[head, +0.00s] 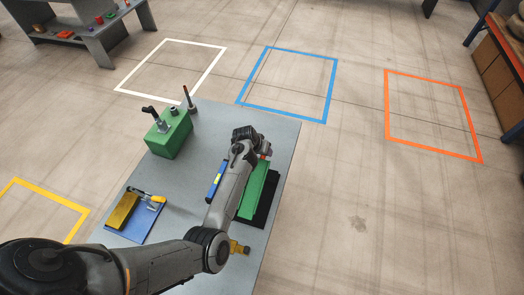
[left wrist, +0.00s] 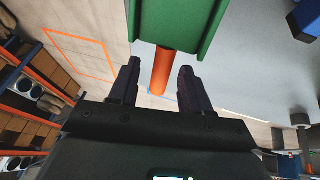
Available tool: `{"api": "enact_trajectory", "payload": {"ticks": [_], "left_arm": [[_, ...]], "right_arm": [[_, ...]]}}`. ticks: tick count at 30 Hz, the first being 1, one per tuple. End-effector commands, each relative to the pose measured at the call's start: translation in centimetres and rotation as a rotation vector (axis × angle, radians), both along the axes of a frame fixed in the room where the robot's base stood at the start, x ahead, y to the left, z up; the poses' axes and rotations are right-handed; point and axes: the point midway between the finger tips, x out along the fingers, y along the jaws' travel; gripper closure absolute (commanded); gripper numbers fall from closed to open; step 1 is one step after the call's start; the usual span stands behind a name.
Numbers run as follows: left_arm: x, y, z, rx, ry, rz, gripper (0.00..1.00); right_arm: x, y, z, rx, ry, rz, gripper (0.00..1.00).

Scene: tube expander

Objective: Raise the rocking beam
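A long green channel-shaped beam (head: 254,192) lies over a black base (head: 268,203) at the right side of the grey table, partly hidden by my left arm. In the left wrist view the green channel (left wrist: 207,28) is at the top, and an orange rod (left wrist: 162,68) sticks out from its end. My left gripper (left wrist: 159,66) is open, with a dark finger on each side of the rod. Gaps show between rod and fingers; I cannot tell how deep the rod sits. In the head view the left fingers are mostly hidden behind the wrist. My right gripper is not in view.
A green box (head: 168,138) with black levers stands at the table's back left. A blue plate (head: 134,222) with a yellow block (head: 123,211) lies at the front left. A blue and yellow tool (head: 216,181) lies beside my arm. The table's back right is clear.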

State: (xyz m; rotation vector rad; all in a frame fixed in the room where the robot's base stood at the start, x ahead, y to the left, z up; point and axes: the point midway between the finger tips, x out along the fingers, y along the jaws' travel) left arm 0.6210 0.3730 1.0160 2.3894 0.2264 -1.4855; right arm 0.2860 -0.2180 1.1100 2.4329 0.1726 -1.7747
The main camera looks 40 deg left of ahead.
Motion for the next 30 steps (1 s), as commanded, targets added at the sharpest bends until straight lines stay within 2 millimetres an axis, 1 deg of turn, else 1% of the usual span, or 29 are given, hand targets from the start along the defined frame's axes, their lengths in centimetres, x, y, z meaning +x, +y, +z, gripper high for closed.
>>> {"api": "enact_trajectory", "payload": {"ticks": [6, 11, 17, 24, 30], "left_arm": [[-0.1, 0.1, -0.1, 0.000, 0.001, 0.001, 0.52], [-0.5, 0.1, 0.6, 0.001, 0.002, 0.002, 0.52], [-1.6, 0.2, 3.0, 0.003, -0.001, 0.002, 0.52], [-3.4, 0.3, 6.6, 0.003, 0.000, 0.001, 0.52], [-4.5, 0.4, 8.7, 0.002, 0.000, 0.001, 0.52]], "right_arm": [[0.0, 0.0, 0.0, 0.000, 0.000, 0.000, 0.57], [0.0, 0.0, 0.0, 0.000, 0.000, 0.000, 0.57], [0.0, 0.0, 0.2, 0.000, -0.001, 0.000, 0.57], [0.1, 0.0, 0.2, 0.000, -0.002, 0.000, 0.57], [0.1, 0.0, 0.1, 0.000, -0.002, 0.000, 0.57]]}}
